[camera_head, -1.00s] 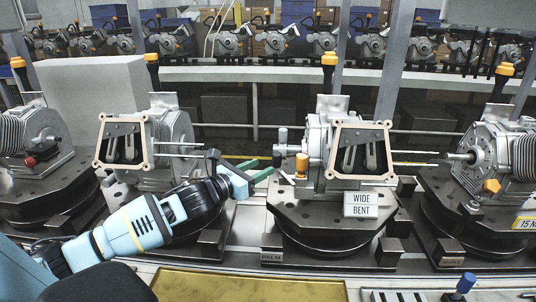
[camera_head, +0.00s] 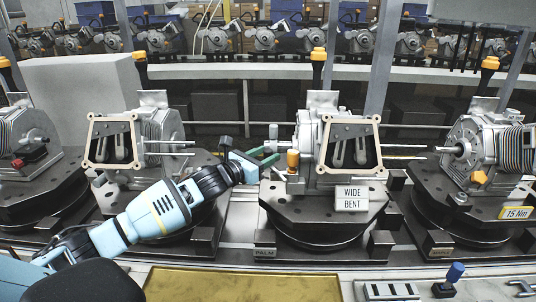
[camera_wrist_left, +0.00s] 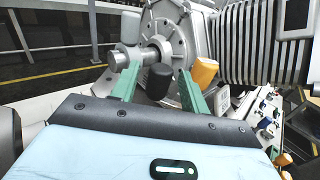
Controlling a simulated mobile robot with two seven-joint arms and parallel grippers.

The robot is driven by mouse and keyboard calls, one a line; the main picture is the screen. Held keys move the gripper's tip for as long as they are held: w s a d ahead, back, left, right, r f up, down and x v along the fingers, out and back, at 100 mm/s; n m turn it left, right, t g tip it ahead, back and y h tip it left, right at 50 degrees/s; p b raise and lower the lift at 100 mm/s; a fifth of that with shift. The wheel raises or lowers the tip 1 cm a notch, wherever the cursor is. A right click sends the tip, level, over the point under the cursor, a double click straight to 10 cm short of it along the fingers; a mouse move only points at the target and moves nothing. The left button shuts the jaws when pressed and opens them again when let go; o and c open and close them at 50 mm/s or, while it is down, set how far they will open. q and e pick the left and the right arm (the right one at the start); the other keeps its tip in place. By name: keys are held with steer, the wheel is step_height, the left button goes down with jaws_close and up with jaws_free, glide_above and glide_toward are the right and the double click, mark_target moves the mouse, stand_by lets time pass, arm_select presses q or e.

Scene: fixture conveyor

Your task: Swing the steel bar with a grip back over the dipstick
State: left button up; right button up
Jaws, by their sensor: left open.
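In the left wrist view the dark grip (camera_wrist_left: 160,80) shows between the green fingers, with space at both sides. A orange-yellow cap (camera_head: 293,158), which looks like the dipstick's head, is just right of the bar; the cap (camera_wrist_left: 205,72) lies beyond the right finger in the wrist view. My left gripper (camera_head: 266,157) is open, its fingertips close to the grip. Whether they touch anything cannot be told. My right gripper is not in view.
The middle machine stands on a dark round fixture (camera_head: 320,215) with a "WIDE BENT" sign (camera_head: 352,197) at its front. Similar fixtures stand left and right. Thin rods (camera_head: 168,148) stick out from the left machine, above and behind my left arm. A yellow tray (camera_head: 240,284) lies in front.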

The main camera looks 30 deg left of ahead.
arm_select(q)
steer(key=shift+w+d, duration=0.15)
steer(key=shift+w, duration=0.6)
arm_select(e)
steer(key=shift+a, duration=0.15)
